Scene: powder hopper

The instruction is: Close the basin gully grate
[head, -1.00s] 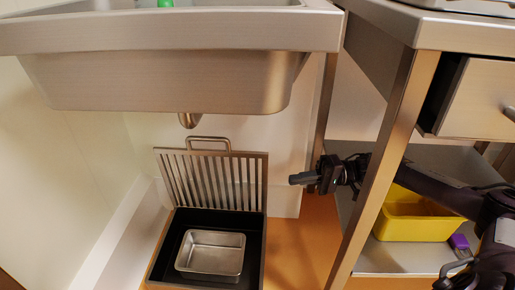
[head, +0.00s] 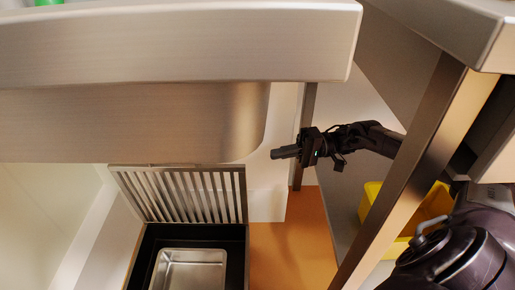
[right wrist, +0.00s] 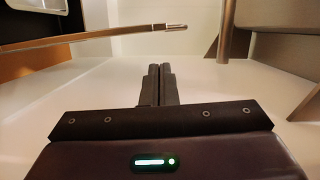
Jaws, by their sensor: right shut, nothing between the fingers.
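The gully grate (head: 180,196), a slotted steel panel, stands raised at the back edge of the black gully (head: 237,254) under the basin. The basin hides its top handle in the head view. A steel pan (head: 190,268) sits inside the open gully. My right gripper (head: 273,154) is shut and empty, to the right of the grate and slightly above its visible top edge, apart from it. The right wrist view shows its closed fingers (right wrist: 160,84) and a thin metal piece (right wrist: 95,39) at upper left, probably the grate edge-on. My left gripper is out of view.
The steel basin (head: 180,45) overhangs the gully and fills the upper left. A table leg (head: 405,165) stands in front of my right forearm. Orange floor (head: 290,240) right of the gully is clear.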

